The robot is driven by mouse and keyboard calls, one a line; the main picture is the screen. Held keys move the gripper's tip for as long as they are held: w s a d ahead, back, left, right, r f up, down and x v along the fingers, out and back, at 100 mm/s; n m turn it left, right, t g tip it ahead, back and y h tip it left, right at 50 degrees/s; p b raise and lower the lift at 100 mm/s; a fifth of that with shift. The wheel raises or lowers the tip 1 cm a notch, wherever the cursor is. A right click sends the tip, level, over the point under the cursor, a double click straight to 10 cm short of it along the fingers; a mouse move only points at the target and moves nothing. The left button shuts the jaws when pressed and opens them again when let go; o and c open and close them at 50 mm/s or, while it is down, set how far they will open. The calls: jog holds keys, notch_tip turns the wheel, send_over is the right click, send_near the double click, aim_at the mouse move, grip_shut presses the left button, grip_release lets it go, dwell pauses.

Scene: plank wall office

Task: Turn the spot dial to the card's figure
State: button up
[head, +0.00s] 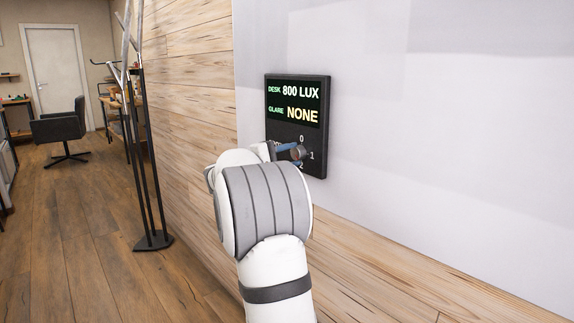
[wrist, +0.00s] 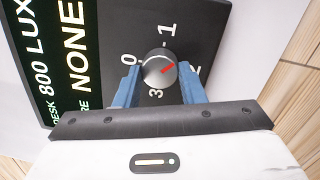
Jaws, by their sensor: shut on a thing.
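A dark wall panel (head: 297,120) reads "DESK 800 LUX" and "GLARE NONE" on its display. Below the text is the round spot dial (head: 299,152), ringed by figures, with 0, 1 and 2 showing in the head view. In the wrist view the dial (wrist: 156,66) carries a red mark pointing between 1 and 2, nearer 2. The blue fingers of my gripper (wrist: 158,76) sit on either side of the dial, shut on it. In the head view my gripper (head: 287,150) is partly hidden behind my own arm. No card is clearly seen.
The panel is on a pale wall (head: 430,120) above wood planks (head: 400,265). A black coat stand (head: 150,170) stands on the floor to the left. A black chair (head: 62,127) and a white door (head: 57,75) are farther back. The wall right of the panel is bare.

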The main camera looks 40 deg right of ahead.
jog(key=shift+d+r+m, duration=0.1)
jog(key=shift+m, duration=0.2)
jog(key=o, duration=1)
jog(key=a+p, duration=0.1)
jog(key=a, duration=0.6)
jog(key=shift+a+f, duration=0.4)
